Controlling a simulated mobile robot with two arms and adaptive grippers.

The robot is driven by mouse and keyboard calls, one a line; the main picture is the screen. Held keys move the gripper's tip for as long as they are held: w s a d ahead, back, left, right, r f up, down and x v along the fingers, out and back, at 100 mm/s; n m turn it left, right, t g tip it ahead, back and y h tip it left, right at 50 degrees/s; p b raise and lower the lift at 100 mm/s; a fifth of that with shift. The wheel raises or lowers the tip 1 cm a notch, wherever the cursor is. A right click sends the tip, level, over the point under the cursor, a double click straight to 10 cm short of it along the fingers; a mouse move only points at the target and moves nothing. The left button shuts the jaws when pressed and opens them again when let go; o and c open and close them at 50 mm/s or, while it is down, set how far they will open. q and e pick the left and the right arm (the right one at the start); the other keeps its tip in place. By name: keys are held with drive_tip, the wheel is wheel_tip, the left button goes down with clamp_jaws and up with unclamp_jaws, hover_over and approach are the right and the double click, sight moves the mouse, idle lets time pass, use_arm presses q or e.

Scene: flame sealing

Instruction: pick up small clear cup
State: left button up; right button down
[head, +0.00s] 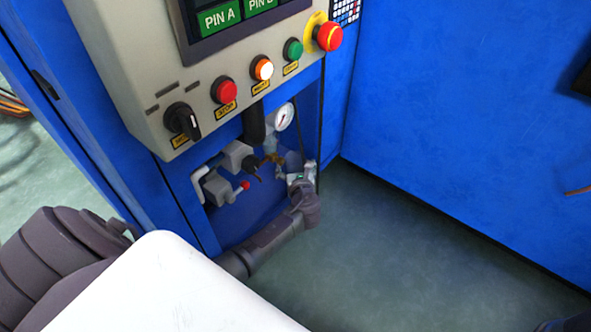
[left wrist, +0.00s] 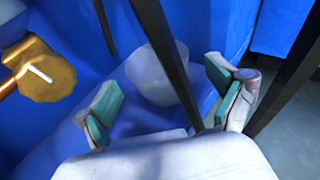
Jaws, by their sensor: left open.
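The small clear cup (left wrist: 158,78) shows in the left wrist view as a pale, see-through cup inside the blue recess. It appears upright, with a dark bar crossing in front of it. My left gripper (left wrist: 165,98) is open, with one teal-padded finger on each side of the cup in the picture. The cup appears beyond the fingertips, and I see no contact. In the head view my left gripper (head: 294,172) is at the opening of the recess under the control panel. I cannot make out the cup clearly there. My right gripper is not in view.
A brass-coloured round part (left wrist: 46,76) is left of the cup in the wrist view. Dark bars cross the recess opening. In the head view, a pressure gauge (head: 283,117) and grey valve fittings (head: 218,187) crowd the recess. The green floor (head: 400,250) to the right is clear.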

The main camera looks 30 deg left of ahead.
sight(295, 164)
use_arm(q)
drive_tip(key=shift+w+a+f+b, duration=0.35)
drive_tip(key=shift+w+a+f, duration=0.1)
drive_tip(key=shift+w+f, duration=0.1)
drive_tip(key=shift+w+a+r, duration=0.15)
drive_tip(key=shift+w+a, duration=0.2)
drive_tip(key=c, duration=1.1)
